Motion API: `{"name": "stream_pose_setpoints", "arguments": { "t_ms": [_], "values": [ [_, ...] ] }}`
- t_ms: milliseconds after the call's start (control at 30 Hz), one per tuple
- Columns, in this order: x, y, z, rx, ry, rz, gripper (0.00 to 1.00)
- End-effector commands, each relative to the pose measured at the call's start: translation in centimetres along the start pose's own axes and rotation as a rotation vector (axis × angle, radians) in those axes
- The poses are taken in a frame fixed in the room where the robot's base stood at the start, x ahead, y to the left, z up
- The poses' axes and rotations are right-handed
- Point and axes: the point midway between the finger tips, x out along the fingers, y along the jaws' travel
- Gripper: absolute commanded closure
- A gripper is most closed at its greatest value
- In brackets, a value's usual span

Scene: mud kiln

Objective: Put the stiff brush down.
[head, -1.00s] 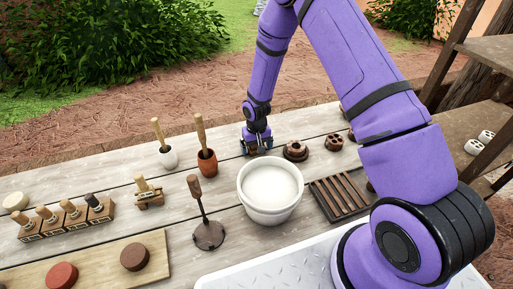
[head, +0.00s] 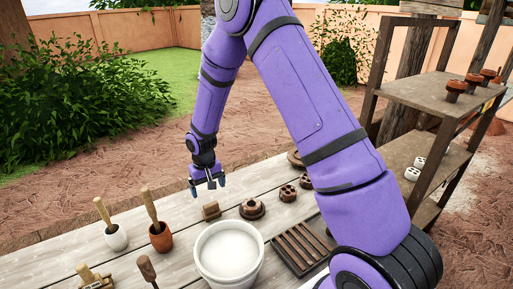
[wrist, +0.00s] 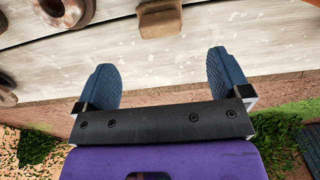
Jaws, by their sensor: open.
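The stiff brush, seen as a small brown wooden block (head: 211,211), rests on the plank table near its far edge.
A white bowl (head: 229,252), a brown ringed piece (head: 252,208) and a slatted rack (head: 301,247) stand near the brush. Two pots with wooden-handled tools, one white (head: 116,238) and one terracotta (head: 161,238), stand to the left. A shelf (head: 432,92) rises at the right.

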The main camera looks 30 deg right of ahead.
Motion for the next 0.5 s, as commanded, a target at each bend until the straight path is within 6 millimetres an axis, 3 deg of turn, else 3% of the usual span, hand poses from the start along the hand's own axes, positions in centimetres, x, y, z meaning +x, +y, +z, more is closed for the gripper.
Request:
{"name": "stream_pose_setpoints", "arguments": {
  "t_ms": [167,500],
  "values": [
    [-3.8,0.6,0.3,-0.001,0.032,0.007,0.05],
    [-17.0,2.8,4.6,-0.001,0.135,0.029,0.05]
  ]
}}
